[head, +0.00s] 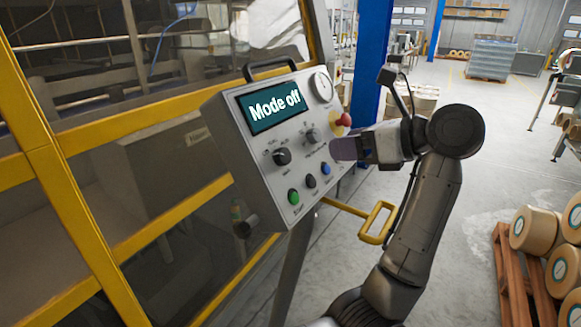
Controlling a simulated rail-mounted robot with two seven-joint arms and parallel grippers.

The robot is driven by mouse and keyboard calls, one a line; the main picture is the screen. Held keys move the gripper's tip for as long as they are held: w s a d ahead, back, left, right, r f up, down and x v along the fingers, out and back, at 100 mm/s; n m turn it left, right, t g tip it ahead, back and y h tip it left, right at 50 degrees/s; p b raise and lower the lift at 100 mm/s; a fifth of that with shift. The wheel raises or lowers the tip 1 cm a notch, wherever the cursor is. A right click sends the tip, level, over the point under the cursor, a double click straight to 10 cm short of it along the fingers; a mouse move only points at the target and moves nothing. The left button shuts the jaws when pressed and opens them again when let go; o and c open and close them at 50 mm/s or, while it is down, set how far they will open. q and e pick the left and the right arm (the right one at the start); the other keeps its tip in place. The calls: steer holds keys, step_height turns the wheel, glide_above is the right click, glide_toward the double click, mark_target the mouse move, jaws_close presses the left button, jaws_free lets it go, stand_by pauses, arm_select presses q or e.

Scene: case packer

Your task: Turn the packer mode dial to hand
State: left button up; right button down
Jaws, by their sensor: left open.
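The grey control panel (225,135) stands tilted in the middle of the head view. Its screen (275,108) reads "Mode off". A larger black knob (282,156) sits below the screen at the left, and a smaller knob (313,135) sits to its right. Their labels are too small to read, so I cannot tell which is the mode dial. My left gripper (345,149) is open, just right of the panel face, to the right of both knobs. No object shows in it. The fingers overlap closely in this view. My right gripper is not in view.
A red emergency button (343,120) is close above my left gripper. Green (293,196), black and blue buttons line the panel's lower part. A gauge (322,86) and a black handle (270,69) are at its top. A yellow handle (378,222) sticks out below.

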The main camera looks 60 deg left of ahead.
mark_target(285, 154)
arm_select(q)
steer(key=x, duration=0.4)
steer(key=b+x, duration=0.1)
steer(key=x, duration=0.8)
steer(key=shift+s+a+f, duration=0.1)
steer(key=shift+s+f, duration=0.05)
steer(key=shift+f, duration=0.35)
steer(key=c, duration=0.9)
